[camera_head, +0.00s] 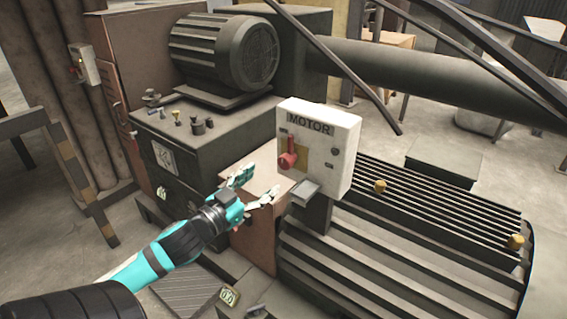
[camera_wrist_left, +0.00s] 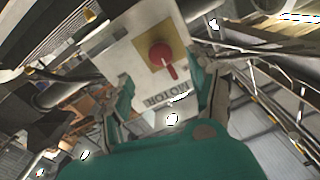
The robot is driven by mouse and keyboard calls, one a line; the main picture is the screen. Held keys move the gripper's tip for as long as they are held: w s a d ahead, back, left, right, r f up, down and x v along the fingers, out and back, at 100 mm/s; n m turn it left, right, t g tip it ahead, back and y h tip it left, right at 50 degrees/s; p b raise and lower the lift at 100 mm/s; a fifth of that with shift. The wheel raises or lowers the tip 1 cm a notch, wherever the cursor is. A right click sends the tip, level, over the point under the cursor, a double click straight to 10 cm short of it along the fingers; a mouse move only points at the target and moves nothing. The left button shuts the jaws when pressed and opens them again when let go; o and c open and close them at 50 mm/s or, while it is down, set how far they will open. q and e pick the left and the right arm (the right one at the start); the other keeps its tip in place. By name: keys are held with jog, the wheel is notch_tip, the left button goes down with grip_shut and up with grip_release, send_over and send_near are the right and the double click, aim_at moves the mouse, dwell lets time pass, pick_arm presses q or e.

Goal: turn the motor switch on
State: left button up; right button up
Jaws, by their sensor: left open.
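The motor switch is a red rotary handle (camera_head: 287,160) on a yellow plate, on the front of a white box labelled MOTOR (camera_head: 340,150). In the left wrist view the red handle (camera_wrist_left: 162,57) and the box (camera_wrist_left: 122,60) show ahead between my fingers, with the label upside down. My left gripper (camera_head: 259,187) is open and empty, below and left of the handle, apart from it. My right gripper is in neither view.
A grey ledge (camera_head: 305,191) sticks out below the box. A ribbed dark machine (camera_head: 390,240) with yellow knobs stands at the right. A large motor (camera_head: 225,50) and a panel with small levers (camera_head: 195,122) are behind left. A dark bar (camera_head: 340,68) slants above the box.

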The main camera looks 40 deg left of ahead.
aim_at(282, 165)
pick_arm(q)
jog(key=w, duration=0.4)
jog(key=w+p, duration=0.1)
jog(key=w, duration=0.4)
jog(key=shift+w+a, duration=0.2)
jog(key=shift+w, duration=0.05)
jog(key=c, duration=1.2)
jog(key=shift+o, duration=0.2)
